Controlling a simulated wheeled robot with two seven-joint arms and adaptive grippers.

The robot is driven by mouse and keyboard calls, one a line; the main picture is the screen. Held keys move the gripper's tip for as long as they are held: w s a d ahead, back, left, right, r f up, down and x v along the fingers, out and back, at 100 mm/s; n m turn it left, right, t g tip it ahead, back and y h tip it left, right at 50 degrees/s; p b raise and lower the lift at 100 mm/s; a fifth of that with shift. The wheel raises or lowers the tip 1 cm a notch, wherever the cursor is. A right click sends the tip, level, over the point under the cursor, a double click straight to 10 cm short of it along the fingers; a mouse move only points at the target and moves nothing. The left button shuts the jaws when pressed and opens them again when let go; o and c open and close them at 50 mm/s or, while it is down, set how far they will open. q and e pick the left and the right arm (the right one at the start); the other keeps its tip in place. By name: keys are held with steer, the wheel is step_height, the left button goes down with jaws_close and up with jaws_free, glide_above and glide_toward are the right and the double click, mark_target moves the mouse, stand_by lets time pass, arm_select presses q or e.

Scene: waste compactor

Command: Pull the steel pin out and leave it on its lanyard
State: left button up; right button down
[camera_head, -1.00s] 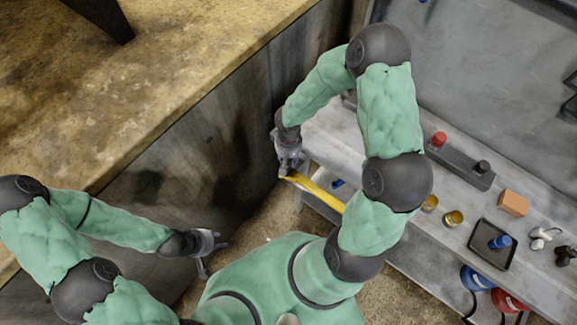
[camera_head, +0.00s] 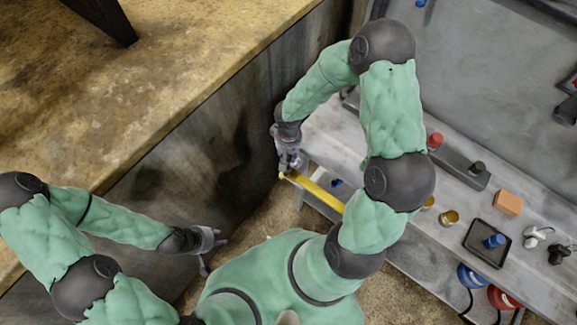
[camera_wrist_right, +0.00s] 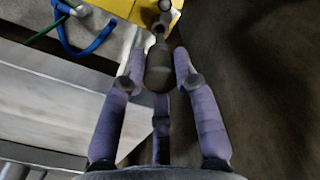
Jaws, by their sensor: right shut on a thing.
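My right gripper (camera_head: 287,168) is at the near left end of the workbench, beside the end of a yellow bar (camera_head: 318,192). In the right wrist view its purple fingers (camera_wrist_right: 160,95) are closed around a dark grey, rounded piece (camera_wrist_right: 158,66), which looks like the head of the steel pin. A narrow neck and small round parts run from it to the yellow bar (camera_wrist_right: 120,7). I cannot tell whether the pin is still in a hole. I cannot make out a lanyard for certain. My left gripper (camera_head: 213,254) is open and empty, low at the left.
A blue loop (camera_wrist_right: 101,40) and a green rod lie beside the yellow bar. The grey bench (camera_head: 345,150) holds a control box with red and black buttons (camera_head: 460,165), an orange block (camera_head: 508,202) and a black tray (camera_head: 473,248). A wall (camera_head: 200,150) stands close left of my right gripper.

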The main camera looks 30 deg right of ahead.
steer(key=shift+r+p, duration=0.8)
steer(key=shift+r, duration=0.5)
steer(key=shift+r+p, duration=2.5)
steer(key=shift+r, duration=1.15)
steer(key=shift+d, duration=0.15)
steer(key=s+d+p, duration=0.1)
steer(key=d+p, duration=0.1)
steer(key=d, duration=1)
steer(key=shift+s+d, duration=0.2)
steer(key=shift+d, duration=0.2)
stand_by(0.9)
steer(key=shift+f, duration=0.1)
stand_by(0.3)
